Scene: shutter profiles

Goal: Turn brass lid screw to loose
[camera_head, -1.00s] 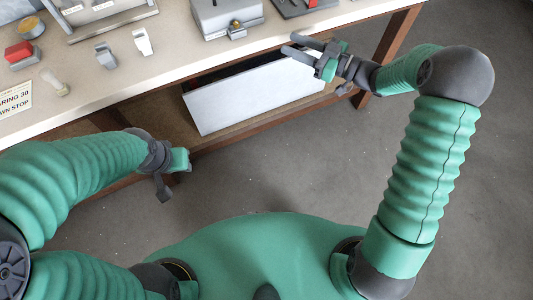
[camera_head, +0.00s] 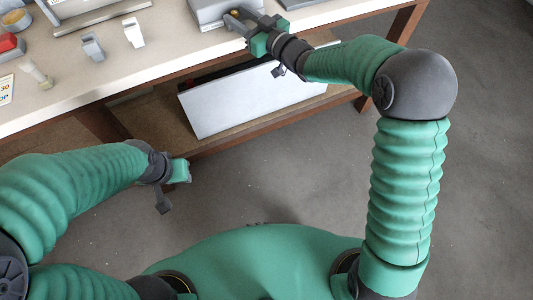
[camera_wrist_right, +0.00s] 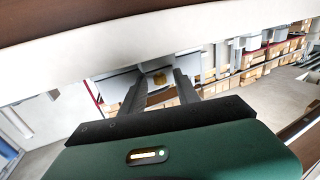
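The grey lidded box (camera_head: 205,14) stands near the bench's front edge at the top of the head view. The brass lid screw (camera_wrist_right: 159,79) shows in the right wrist view as a small brass piece between my right fingertips, against the grey box front. In the head view it is mostly hidden by my right gripper (camera_head: 236,20), which reaches the box front from the right. In the wrist view the right fingers (camera_wrist_right: 159,74) are apart, one on each side of the screw; I cannot tell whether they touch it. My left gripper (camera_head: 176,175) hangs in front of the bench, away from the box.
The bench top (camera_head: 165,55) holds two small clips (camera_head: 133,32), a red-topped block (camera_head: 10,46), and a pale peg (camera_head: 36,73) at left. A white panel (camera_head: 250,95) leans on the shelf below. Open floor lies at right.

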